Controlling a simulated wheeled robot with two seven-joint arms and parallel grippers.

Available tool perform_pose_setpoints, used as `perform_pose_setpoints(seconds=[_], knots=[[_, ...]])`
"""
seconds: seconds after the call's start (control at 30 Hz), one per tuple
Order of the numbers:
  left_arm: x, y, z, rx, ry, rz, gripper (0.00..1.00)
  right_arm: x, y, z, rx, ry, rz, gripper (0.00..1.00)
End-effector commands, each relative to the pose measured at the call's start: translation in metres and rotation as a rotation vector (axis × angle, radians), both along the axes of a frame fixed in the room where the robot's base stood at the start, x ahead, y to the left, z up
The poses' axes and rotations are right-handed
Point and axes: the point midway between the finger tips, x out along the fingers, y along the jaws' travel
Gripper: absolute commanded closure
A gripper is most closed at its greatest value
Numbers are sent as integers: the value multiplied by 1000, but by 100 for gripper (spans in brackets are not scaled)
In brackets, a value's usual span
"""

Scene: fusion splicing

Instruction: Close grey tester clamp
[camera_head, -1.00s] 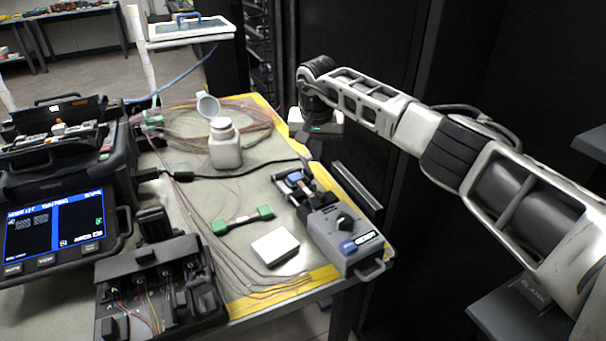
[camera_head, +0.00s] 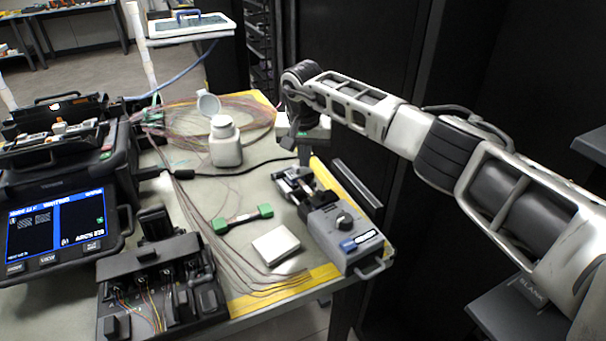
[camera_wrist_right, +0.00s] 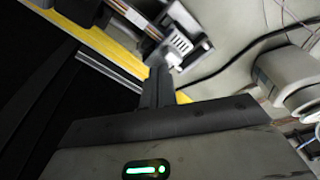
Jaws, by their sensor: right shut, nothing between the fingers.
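The grey tester (camera_head: 345,238) lies near the table's right edge, with a dark round knob on top. Its clamp (camera_head: 296,186) is at the far end, away from the handle. In the right wrist view, a pale ribbed part of the clamp (camera_wrist_right: 182,45) shows just beyond the fingertips. My right gripper (camera_head: 304,158) points down at the clamp's far end. Its fingers (camera_wrist_right: 160,75) are together with nothing between them. Whether they touch the clamp, and whether the clamp is fully closed, I cannot tell. My left gripper is out of view.
A white bottle with an open lid (camera_head: 225,143) stands left of my right gripper, and a black cable runs between. A green-ended piece (camera_head: 243,217) and a white box (camera_head: 276,244) lie left of the tester. The splicer (camera_head: 60,225) is far left.

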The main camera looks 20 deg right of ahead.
Motion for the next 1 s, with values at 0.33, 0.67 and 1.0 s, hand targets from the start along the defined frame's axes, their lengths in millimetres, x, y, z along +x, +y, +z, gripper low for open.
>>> perform_pose_setpoints(seconds=[0.33,0.67,1.0], knots=[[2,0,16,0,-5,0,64,1,-4,23,-1,-3,-1,100],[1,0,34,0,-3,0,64,2,-9,52,-1,-2,-1,100],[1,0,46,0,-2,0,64,2,-13,71,-1,0,-1,100]])
